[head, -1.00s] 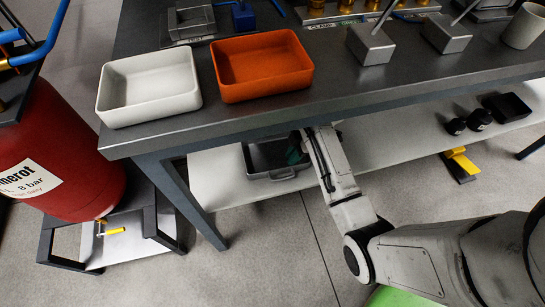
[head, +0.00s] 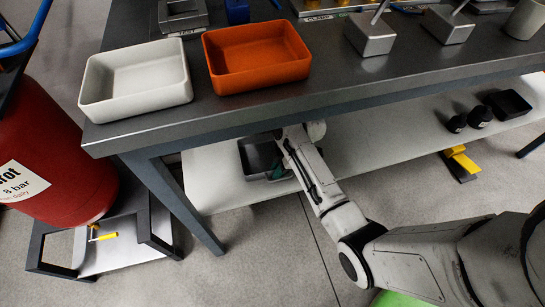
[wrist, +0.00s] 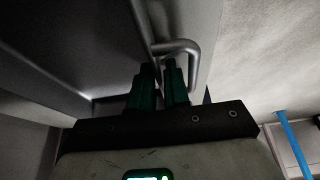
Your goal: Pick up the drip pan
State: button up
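The drip pan looks to be the dark grey, shallow open tray (head: 251,153) on the lower shelf, under the bench's front edge in the head view. My arm covers its right part. The wrist view shows a large grey wall (wrist: 75,45) and a bent metal bar handle (wrist: 180,46) close up. My gripper (wrist: 160,75) has its two green fingers close together at this handle, with part of the bar in the narrow gap between them. It looks shut on the handle. In the head view the fingertips (head: 277,172) are small and partly hidden at the tray's right side.
A white tray (head: 137,108) and an orange tray (head: 258,84) stand on the bench top (head: 330,95) above. A red tank (head: 45,150) is at the left. A black open box (head: 508,104) and small black items (head: 468,120) lie on the lower shelf's right. The bench leg (head: 172,200) is nearby.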

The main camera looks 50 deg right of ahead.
jog(key=shift+c, duration=0.5)
grip_shut()
jog(key=shift+r, duration=0.15)
